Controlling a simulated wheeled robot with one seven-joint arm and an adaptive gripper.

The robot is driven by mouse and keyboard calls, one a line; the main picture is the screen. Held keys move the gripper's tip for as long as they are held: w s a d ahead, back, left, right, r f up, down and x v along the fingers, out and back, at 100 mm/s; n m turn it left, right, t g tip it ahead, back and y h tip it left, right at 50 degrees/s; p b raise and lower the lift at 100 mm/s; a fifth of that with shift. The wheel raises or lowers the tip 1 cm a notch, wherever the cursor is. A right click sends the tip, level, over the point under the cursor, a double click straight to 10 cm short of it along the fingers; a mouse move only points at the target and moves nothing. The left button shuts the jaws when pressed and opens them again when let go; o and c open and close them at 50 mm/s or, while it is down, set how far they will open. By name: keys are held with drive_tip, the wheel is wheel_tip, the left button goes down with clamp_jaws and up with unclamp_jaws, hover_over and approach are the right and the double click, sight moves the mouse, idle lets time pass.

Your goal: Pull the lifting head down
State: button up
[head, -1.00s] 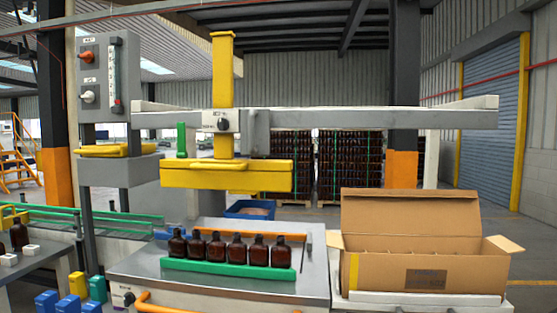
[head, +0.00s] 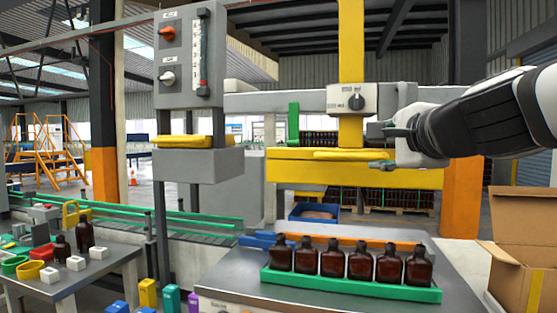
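The lifting head (head: 300,174) is a wide yellow block on a yellow vertical post (head: 351,60), with a grey knob box (head: 346,101) above it. It hangs above a row of several amber bottles (head: 332,258), with a clear gap between. The bottles stand upright in a green holder (head: 350,287). My gripper (head: 378,147) comes in from the right at the top of the lifting head, just right of the post. Its fingers point left and are spread apart, one above the other. Whether they touch the head or its grip bar is unclear.
A grey control box (head: 188,60) with knobs and a yellow-topped bracket stand left of the head. An open cardboard box (head: 515,275) is at the lower right. A side table (head: 105,268) at the left holds bottles and small parts.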

sight(354, 157)
drive_tip(key=b+x, duration=0.2)
drive_tip(key=x, duration=1)
drive_tip(key=shift+w+f, duration=0.15)
drive_tip(key=shift+w, duration=0.05)
clamp_jaws()
